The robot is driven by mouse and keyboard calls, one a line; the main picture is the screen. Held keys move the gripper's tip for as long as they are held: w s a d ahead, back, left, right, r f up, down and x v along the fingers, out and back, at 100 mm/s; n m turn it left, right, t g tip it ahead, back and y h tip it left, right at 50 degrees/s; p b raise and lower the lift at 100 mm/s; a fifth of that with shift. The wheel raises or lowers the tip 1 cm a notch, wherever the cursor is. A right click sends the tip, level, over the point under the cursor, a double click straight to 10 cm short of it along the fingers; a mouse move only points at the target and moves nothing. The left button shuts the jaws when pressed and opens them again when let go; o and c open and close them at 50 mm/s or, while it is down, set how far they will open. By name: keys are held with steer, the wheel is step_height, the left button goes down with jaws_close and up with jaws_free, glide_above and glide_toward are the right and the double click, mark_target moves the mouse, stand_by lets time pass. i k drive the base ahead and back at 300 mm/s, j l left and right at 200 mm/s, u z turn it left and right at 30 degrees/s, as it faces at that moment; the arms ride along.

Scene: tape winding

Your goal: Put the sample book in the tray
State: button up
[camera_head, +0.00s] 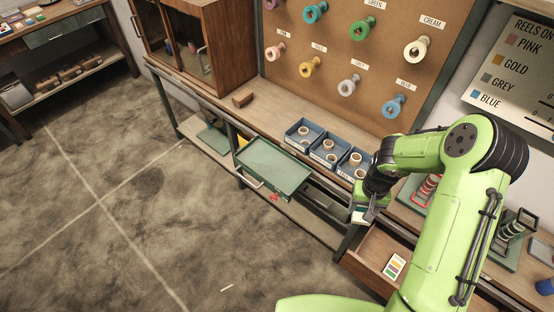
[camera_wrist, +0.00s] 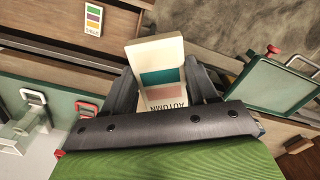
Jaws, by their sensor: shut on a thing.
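My gripper (camera_head: 366,208) is shut on a sample book (camera_wrist: 156,56). In the wrist view the book is cream, with teal and brownish-pink swatches and the word AUTUMN, and the gripper's dark fingers (camera_wrist: 163,88) are on either side of it. In the head view the book is mostly hidden by the gripper. The green tray (camera_head: 275,165) is left of my gripper, in front of the bench, and looks empty. It also shows at the right of the wrist view (camera_wrist: 272,87).
An open wooden drawer (camera_head: 372,250) below my arm holds a card with colour swatches (camera_head: 394,267). Blue bins (camera_head: 328,149) with reels stand on the bench behind the tray. Stands with wound coils (camera_head: 428,188) are to the right. A wooden block (camera_head: 243,99) lies further left.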

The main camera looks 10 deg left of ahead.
mark_target(292, 178)
steer(key=i+j, duration=0.15)
steer(key=j, duration=0.25)
steer(key=i+j+z, duration=0.15)
steer(key=j, duration=0.25)
steer(key=i+j, duration=0.15)
steer(key=j, duration=0.25)
steer(key=i+j+z, duration=0.1)
steer(key=j, duration=0.3)
steer(key=i+j+z, duration=0.1)
steer(key=j, duration=0.3)
steer(key=i+j, duration=0.15)
steer(key=j, duration=0.3)
steer(key=i+j+z, duration=0.1)
steer(key=j, duration=0.3)
